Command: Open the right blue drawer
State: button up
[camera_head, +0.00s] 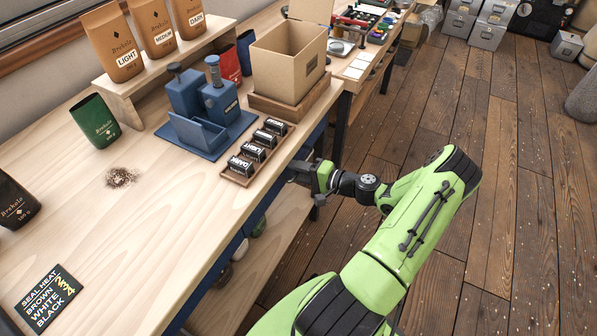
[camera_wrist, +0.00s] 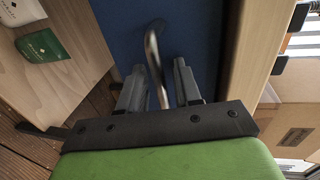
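The right blue drawer (camera_wrist: 190,25) fills the middle of the wrist view as a flat blue front. Its curved metal handle (camera_wrist: 153,50) stands between the two fingers of my gripper (camera_wrist: 158,75). The gripper is open, with a gap on each side of the handle. In the head view my gripper (camera_head: 303,172) is at the front edge of the workbench, and my arm hides part of the drawer front. A strip of blue front (camera_head: 313,142) shows under the bench top there. The drawer appears closed.
The workbench (camera_head: 160,240) holds a blue sealer (camera_head: 205,100), a tray of labelled stamps (camera_head: 236,176), a cardboard box (camera_head: 290,60), and coffee bags (camera_head: 113,42) on a riser. A lower shelf (camera_head: 262,262) is under the bench. The wooden floor (camera_head: 500,130) on the right is clear.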

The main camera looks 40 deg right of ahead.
jog(key=shift+c, duration=0.3)
grip_shut()
jog(key=shift+s, duration=0.1)
